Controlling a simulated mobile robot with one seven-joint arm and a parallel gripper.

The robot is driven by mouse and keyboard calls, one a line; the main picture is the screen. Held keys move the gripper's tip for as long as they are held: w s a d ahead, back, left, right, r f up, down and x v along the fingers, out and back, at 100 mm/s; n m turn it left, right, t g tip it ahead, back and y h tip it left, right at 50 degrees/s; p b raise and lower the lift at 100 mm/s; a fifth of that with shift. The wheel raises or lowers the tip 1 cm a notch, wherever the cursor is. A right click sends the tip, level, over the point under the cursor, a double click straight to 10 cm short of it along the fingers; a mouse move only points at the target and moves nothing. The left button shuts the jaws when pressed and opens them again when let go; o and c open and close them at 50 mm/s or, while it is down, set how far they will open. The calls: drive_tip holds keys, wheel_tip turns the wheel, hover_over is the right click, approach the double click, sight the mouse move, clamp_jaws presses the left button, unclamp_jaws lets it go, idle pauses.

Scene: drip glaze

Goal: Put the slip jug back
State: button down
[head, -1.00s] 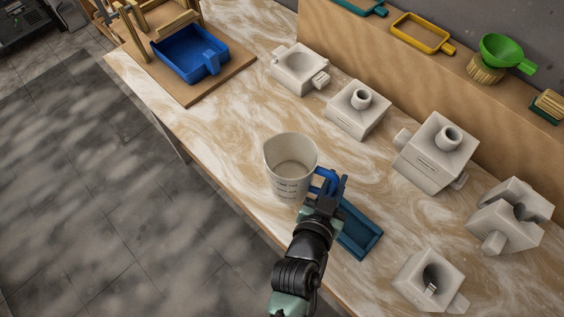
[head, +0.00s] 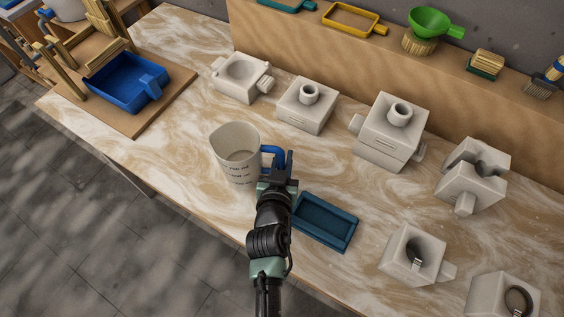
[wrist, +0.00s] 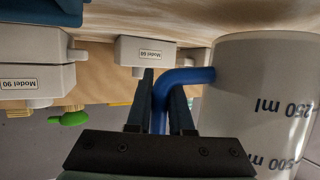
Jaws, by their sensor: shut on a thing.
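The slip jug (head: 236,163) is a pale grey measuring jug with a blue handle and volume marks. It is upright over the table's front part; I cannot tell whether its base touches. My gripper (head: 275,170) is shut on the blue handle, at the jug's right side. In the wrist view, the handle (wrist: 185,76) passes between the fingers of my gripper (wrist: 160,100), and the jug's wall (wrist: 262,95) with its marks fills the right. A teal rectangular tray (head: 324,222) lies on the table, right of my gripper. Its floor looks empty.
Several white moulds stand along the back and right, including one with a round spout (head: 308,105) and a larger one (head: 390,132). A blue basin (head: 125,83) sits on a wooden board at the left. A rear shelf holds a green funnel (head: 433,20). Marbled tabletop left of the jug is clear.

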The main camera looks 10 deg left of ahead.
drive_tip(key=shift+f, duration=0.8)
drive_tip(key=shift+f+b, duration=0.15)
drive_tip(key=shift+b, duration=0.15)
drive_tip(key=c, duration=1.2)
unclamp_jaws()
drive_tip(key=shift+f, duration=0.15)
drive_tip(key=shift+c, duration=0.2)
drive_tip(key=o, duration=0.4)
drive_tip(key=v, duration=1.2)
drive_tip(key=shift+r, duration=0.2)
